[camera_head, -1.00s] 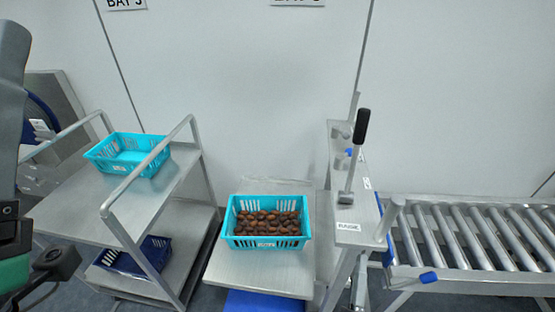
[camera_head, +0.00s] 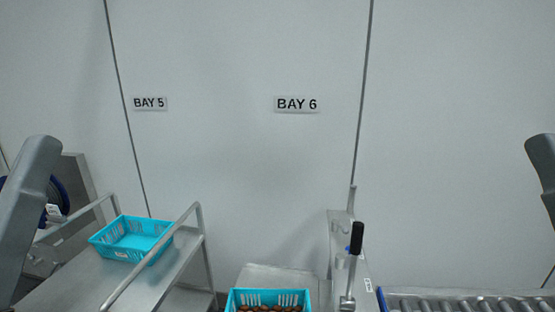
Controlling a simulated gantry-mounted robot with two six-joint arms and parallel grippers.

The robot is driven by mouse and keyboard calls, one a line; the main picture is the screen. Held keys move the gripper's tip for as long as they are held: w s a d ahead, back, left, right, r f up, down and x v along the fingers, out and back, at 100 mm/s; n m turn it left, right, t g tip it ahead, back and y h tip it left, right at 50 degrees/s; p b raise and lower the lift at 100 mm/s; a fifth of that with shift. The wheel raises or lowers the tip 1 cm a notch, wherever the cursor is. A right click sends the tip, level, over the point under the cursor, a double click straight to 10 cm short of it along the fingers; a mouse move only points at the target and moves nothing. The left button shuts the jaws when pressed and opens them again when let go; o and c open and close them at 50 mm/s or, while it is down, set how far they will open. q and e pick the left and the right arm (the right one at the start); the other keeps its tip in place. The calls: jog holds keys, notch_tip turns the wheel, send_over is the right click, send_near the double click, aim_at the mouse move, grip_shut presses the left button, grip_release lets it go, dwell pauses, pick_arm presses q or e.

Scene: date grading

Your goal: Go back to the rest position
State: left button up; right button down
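Neither gripper shows in the head view. A grey link of my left arm (camera_head: 32,205) stands at the left edge, and a grey part of my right arm (camera_head: 543,165) shows at the right edge. A turquoise basket (camera_head: 105,241) sits on the top shelf of a metal trolley at the left and looks empty. A second turquoise basket (camera_head: 234,299) with brown dates (camera_head: 268,308) is cut off by the bottom edge; it stands on a metal stand (camera_head: 262,277).
The trolley (camera_head: 198,245) has raised rails. A metal post with a black-handled tool (camera_head: 356,240) rises right of the date basket. A roller conveyor (camera_head: 445,302) lies at bottom right. The wall bears BAY 5 (camera_head: 150,104) and BAY 6 (camera_head: 297,105) signs.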

notch_tip(320, 180, up, 35)
jog(key=p, duration=3.2)
notch_tip(320, 180, down, 61)
jog(key=b, duration=6.1)
jog(key=shift+w+y, duration=0.15)
jog(key=shift+y, duration=0.15)
jog(key=shift+f, duration=0.1)
